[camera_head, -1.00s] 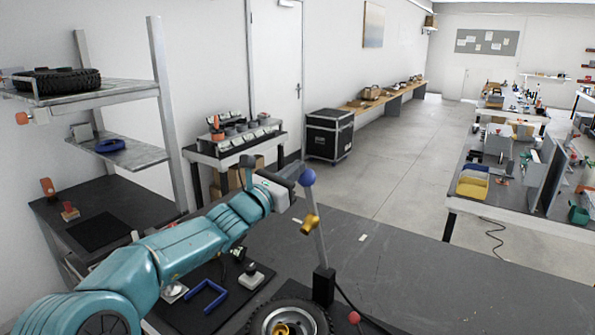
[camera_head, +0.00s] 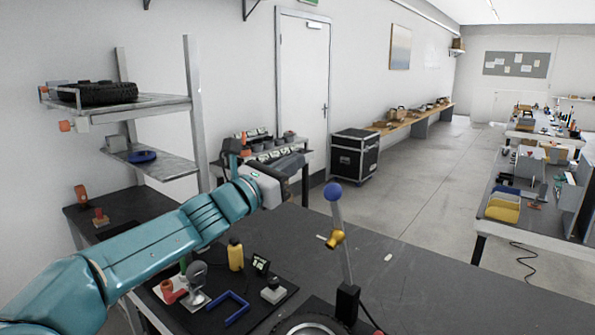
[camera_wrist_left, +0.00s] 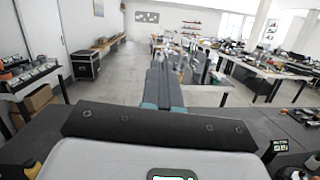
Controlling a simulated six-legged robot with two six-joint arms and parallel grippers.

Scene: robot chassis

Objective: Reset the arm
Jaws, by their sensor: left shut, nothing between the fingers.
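My left arm, teal, reaches in from the left in the head view. Its left gripper (camera_head: 280,183) is above the far part of the dark workbench (camera_head: 425,285), touching nothing that I can see. In the left wrist view the dark fingers (camera_wrist_left: 160,84) are together and empty, pointing into the room. My right arm and gripper are in neither current view.
On the bench are a post with a blue ball (camera_head: 333,192), a yellow bottle (camera_head: 235,254), a blue U-shaped bracket (camera_head: 231,307) and a wheel (camera_head: 306,325) at the lower edge. A metal shelf (camera_head: 165,104) stands left. The bench's right half is mostly clear.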

